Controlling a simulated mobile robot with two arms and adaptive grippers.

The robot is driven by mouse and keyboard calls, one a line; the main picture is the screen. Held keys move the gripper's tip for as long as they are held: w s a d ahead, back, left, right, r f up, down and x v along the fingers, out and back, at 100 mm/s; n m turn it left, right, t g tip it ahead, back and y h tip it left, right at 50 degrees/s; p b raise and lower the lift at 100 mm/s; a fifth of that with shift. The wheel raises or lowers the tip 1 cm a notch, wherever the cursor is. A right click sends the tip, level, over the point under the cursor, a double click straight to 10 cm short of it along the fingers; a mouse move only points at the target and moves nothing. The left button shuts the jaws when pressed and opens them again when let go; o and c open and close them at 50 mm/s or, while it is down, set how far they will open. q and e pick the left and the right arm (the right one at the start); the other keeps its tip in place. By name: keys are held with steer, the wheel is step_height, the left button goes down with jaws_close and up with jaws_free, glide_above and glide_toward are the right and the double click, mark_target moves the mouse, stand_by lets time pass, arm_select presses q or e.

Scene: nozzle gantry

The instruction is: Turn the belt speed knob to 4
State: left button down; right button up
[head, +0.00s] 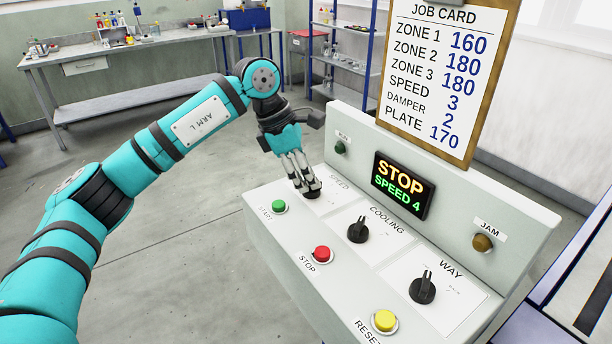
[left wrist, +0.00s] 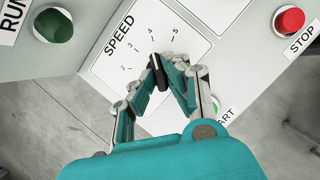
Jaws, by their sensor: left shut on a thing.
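The belt speed knob (left wrist: 158,75) is a dark knob on the white SPEED plate (left wrist: 112,68), seen in the left wrist view between my fingers. Its upper end points toward the 4 on the printed scale. My left gripper (left wrist: 160,70) is shut on it from both sides. In the head view my left gripper (head: 309,189) reaches down onto the SPEED plate at the far left of the panel and mostly hides the knob. The display (head: 402,186) reads STOP and SPEED 4. My right gripper is not in view.
On the panel are the green START button (head: 279,206), red STOP button (head: 321,254), COOLING knob (head: 358,230), WAY knob (head: 422,289) and yellow RESET button (head: 385,320). The job card (head: 444,75) above lists SPEED 3. Open floor lies left of the console.

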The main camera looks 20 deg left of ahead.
arm_select(q)
steer(key=c, duration=1.4)
jaws_free()
steer(key=shift+f, duration=0.1)
steer(key=v, duration=1.2)
